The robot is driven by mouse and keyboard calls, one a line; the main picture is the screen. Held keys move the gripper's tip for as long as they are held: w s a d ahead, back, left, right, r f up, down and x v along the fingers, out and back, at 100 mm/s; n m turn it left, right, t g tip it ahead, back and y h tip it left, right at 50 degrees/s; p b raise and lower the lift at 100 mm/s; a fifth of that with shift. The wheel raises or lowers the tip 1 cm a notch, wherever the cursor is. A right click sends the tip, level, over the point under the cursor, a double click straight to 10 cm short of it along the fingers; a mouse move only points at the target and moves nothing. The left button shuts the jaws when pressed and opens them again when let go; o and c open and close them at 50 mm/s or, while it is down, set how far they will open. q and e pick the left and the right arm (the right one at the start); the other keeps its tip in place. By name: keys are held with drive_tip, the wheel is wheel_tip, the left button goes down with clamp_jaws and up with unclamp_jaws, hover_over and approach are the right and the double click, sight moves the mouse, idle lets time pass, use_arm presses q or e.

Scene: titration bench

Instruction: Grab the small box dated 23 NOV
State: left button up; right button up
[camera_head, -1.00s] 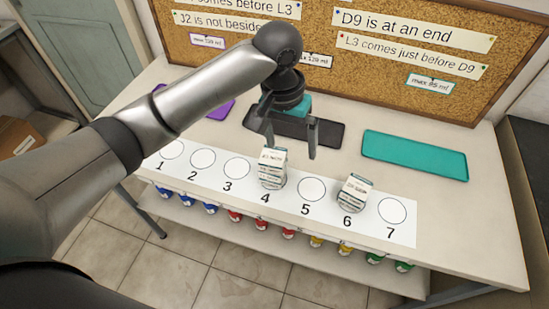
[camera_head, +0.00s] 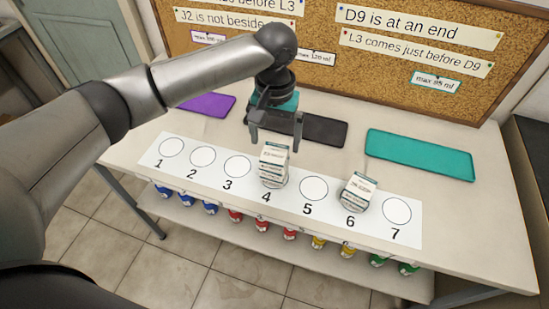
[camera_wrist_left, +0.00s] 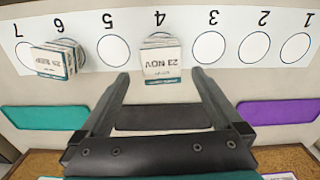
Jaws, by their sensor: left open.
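The small white box dated 23 NOV (camera_wrist_left: 161,62) stands on circle 4 of the numbered strip; the date reads clearly in the left wrist view. In the head view the same box (camera_head: 273,165) is upright, its lower part over the circle. My left gripper (camera_head: 275,142) is open and empty, just behind and above this box. In the left wrist view my two fingers (camera_wrist_left: 160,77) are spread wide, with the box between their tips in the picture but beyond them. My right gripper is not in view.
A similar box (camera_head: 357,192) stands on circle 6; its date is hard to read. The other circles on the white strip (camera_head: 235,190) are empty. A black tray (camera_head: 325,131), a teal tray (camera_head: 420,155) and a purple tray (camera_head: 207,105) lie behind. A corkboard (camera_head: 420,95) closes off the back.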

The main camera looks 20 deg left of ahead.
sight(274, 153)
use_arm(q)
wheel_tip(274, 153, down, 6)
drive_tip(key=shift+w+a+r+b, duration=0.1)
drive_tip(key=shift+w+r+b, duration=0.05)
drive_tip(key=shift+b, duration=0.65)
drive_tip(key=c, duration=1.3)
